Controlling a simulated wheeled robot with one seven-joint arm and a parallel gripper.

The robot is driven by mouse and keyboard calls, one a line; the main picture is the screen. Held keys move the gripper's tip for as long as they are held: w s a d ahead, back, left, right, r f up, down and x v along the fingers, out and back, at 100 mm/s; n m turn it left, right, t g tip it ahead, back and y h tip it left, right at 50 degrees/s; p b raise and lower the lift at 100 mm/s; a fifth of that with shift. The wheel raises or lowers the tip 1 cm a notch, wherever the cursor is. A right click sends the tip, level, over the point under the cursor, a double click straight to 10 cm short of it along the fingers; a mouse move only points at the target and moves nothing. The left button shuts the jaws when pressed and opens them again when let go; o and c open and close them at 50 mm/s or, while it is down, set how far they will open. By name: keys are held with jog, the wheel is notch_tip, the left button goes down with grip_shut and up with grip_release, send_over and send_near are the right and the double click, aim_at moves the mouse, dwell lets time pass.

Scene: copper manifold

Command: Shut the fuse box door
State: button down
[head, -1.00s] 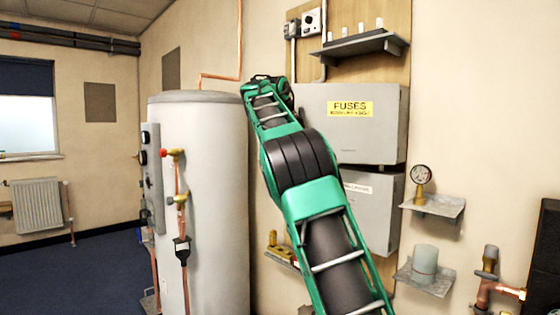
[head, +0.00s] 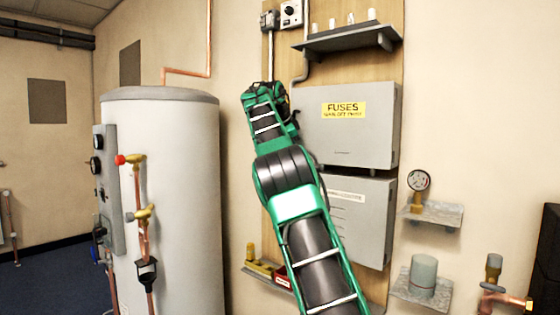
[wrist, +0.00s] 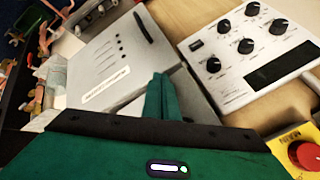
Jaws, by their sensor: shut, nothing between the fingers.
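The fuse box (head: 378,108) is a grey box with a yellow FUSES label on its front, right of my arm's end in the head view. Its front panel looks close to the box, but I cannot tell if the door is fully shut. My gripper shows in the wrist view (wrist: 158,84) with its green fingers together and empty. They overlap the edge of a grey box (wrist: 128,50) with slots, a white label and a dark handle; I cannot tell if they touch it. In the head view the fingertips are hidden.
A second grey box (head: 372,225) with a white label hangs below the fuse box. A shelf (head: 350,38) juts out above. A gauge (head: 418,182) is at right, a tall cylinder (head: 170,200) at left. The wrist view shows a knob panel (wrist: 245,55) and a red button (wrist: 306,155).

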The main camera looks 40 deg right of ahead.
jog(key=shift+w+d, duration=0.35)
jog(key=shift+w, duration=0.05)
jog(key=shift+a, duration=0.2)
jog(key=v, duration=0.7)
jog(key=shift+r, duration=0.3)
jog(key=shift+w, duration=0.1)
jog(key=s+d+f, duration=0.1)
jog(key=s+d, duration=0.1)
jog(key=s+d+f+n+y, duration=0.1)
jog(key=s+d, duration=0.1)
jog(key=s, duration=0.1)
jog(key=s+d+f+y, duration=0.1)
jog(key=s, duration=0.2)
jog(key=shift+s+d+f+n+g, duration=0.1)
jog(key=shift+d+f+n+g, duration=0.05)
jog(key=shift+d+n+g, duration=0.2)
jog(key=s+a+f+n+y, duration=0.2)
jog(key=s+a+f+n, duration=0.1)
jog(key=s+f, duration=0.55)
jog(key=s+a+f+n+y, duration=0.2)
jog(key=s+f+n, duration=0.2)
jog(key=s+f, duration=0.5)
jog(key=s+a+f+n+g+y, duration=0.1)
jog(key=s+a+f+n, duration=0.6)
jog(key=s+a+f, duration=1.1)
jog(key=s+f+g, duration=0.1)
jog(key=s+f, duration=0.1)
jog(key=s, duration=0.1)
jog(key=shift+s, duration=0.15)
